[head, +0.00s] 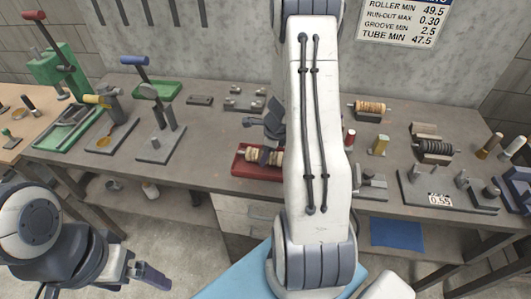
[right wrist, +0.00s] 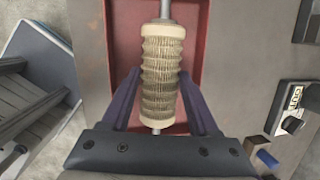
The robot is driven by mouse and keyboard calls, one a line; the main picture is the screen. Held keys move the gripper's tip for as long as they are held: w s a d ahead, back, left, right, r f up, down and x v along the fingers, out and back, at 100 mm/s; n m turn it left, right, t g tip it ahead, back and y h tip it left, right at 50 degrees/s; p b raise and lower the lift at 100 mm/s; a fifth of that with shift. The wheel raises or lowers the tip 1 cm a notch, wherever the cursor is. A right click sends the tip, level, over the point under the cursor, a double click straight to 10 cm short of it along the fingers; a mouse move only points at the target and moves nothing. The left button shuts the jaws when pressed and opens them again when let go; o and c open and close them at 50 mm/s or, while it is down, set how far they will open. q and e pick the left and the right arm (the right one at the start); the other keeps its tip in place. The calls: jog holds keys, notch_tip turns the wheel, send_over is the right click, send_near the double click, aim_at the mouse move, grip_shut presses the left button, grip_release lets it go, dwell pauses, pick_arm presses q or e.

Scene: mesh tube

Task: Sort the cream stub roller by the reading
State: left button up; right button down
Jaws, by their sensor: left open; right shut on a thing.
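A ribbed cream roller with a metal shaft lies in the red tray (head: 240,167), and the right wrist view shows the cream roller (right wrist: 161,75) lengthwise over the red tray floor (right wrist: 196,62). My right gripper (head: 264,155) is shut on it, one purple finger on each side of its body; whether it touches the tray I cannot tell. The gauge readout (head: 440,199) on a grey plate at the right shows 0.55. The wall sign (head: 405,22) lists roller min 49.5, run-out max 0.30, groove min 2.5, tube min 47.5. My left gripper (head: 151,274) is open and empty, low in front of the bench.
Another tan roller (head: 370,107) sits on a stand at the back, and a dark roller (head: 436,148) rests on a block at the right. My right arm hides the bench middle.

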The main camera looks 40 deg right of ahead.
jog(key=shift+f+b, duration=0.55)
jog(key=shift+f, duration=0.05)
dwell(0.4)
jog(key=shift+c, duration=0.3)
grip_release()
jog(key=shift+r, duration=0.1)
jog(key=p+v, duration=0.4)
jog(key=v, duration=0.6)
jog(key=shift+r+p, duration=0.25)
jog(key=shift+p, duration=0.1)
notch_tip(320, 180, up, 7)
jog(key=p, duration=0.7)
jog(key=shift+f, duration=0.15)
jog(key=shift+f, duration=0.1)
